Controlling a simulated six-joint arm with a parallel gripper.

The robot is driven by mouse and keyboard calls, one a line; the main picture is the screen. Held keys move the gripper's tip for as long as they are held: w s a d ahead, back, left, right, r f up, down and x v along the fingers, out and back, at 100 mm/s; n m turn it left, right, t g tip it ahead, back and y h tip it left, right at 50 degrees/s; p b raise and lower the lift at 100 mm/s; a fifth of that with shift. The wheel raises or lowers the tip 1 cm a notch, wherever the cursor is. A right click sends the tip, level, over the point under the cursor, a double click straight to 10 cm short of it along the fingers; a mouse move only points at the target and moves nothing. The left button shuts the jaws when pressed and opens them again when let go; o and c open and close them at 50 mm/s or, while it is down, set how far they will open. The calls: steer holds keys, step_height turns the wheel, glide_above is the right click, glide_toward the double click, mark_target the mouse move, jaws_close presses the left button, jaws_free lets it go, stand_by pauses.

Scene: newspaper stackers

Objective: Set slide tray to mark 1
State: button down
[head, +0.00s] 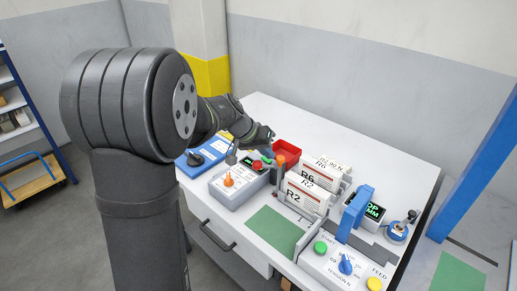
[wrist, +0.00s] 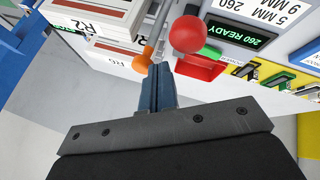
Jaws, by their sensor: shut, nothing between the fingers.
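My gripper (wrist: 157,88) is shut and empty in the wrist view, its blue-grey fingertips close below an orange knob (wrist: 141,64) on a grey rod; I cannot tell whether they touch. A red ball knob (wrist: 187,34) is just right of the fingertips. In the head view my gripper (head: 262,136) is over the back of the table, near a red bin (head: 287,150). An orange-topped post (head: 279,161) stands beside the paper stacks. I cannot clearly make out which part is the slide tray. A "1" shows near the front paper stack, but no pointer against it is readable.
Paper stacks marked R2 (head: 305,195) and R6 stand mid-table between grey plates. A blue arch (head: 357,207), a control panel (head: 340,265) and a grey box with an orange knob (head: 229,181) stand around them. A green mat (head: 274,232) lies bare in front.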

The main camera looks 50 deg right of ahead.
steer(key=shift+s, duration=0.1)
steer(key=s, duration=1.2)
steer(key=w+a+r, duration=0.6)
steer(key=a+r, duration=0.1)
steer(key=r, duration=0.2)
steer(key=shift+s+d+f, duration=0.1)
steer(key=shift+f, duration=0.05)
stand_by(0.4)
